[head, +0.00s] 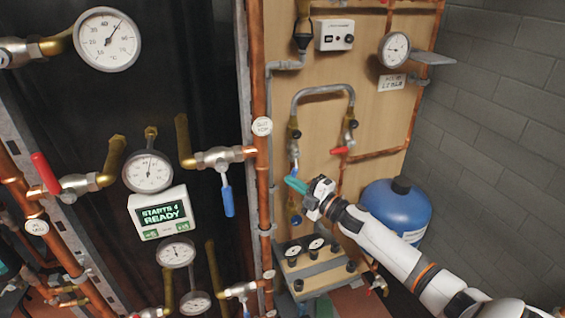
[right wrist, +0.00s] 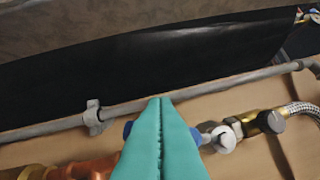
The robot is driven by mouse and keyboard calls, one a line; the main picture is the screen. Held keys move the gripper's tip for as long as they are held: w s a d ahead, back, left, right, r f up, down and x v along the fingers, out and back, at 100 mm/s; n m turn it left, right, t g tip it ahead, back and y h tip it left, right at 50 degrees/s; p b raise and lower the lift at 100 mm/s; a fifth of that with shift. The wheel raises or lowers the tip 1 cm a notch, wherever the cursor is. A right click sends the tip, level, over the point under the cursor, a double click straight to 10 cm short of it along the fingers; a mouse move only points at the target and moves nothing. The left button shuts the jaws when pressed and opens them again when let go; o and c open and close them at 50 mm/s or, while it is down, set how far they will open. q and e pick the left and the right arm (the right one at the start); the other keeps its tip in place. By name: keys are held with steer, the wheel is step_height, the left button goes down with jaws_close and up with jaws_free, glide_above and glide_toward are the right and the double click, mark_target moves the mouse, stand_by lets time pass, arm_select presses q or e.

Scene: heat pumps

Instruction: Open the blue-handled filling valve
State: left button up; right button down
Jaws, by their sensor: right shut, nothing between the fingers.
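The filling valve sits on the wooden panel, at the left end of the grey braided hose (head: 322,91). Its blue handle (head: 293,158) hangs close to my right gripper (head: 290,182) in the head view. My right gripper's teal fingers are shut with nothing between them, their tips just below and beside that handle. In the right wrist view the fingers (right wrist: 160,125) hide most of the valve; bits of blue handle (right wrist: 128,130) show on both sides of them. I cannot tell if they touch it. My left gripper is not in view.
A red-handled valve (head: 339,150) is at the hose's right end. A larger blue lever (head: 227,201) hangs on the pipework to the left. A blue vessel (head: 396,210) stands behind my right arm. A copper pipe (head: 258,80) runs up the panel's left edge.

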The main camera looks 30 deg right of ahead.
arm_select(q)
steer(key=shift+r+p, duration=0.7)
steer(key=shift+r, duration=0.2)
arm_select(e)
steer(key=shift+s+d+f+n+g, duration=0.1)
steer(key=shift+d+n+g, duration=0.35)
steer(key=shift+n, duration=0.3)
steer(key=shift+s+d+f+n+g, duration=0.1)
steer(key=shift+d+n+g, duration=0.25)
steer(key=shift+d+n, duration=0.3)
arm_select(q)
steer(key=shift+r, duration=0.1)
arm_select(e)
steer(key=shift+w+a, duration=0.1)
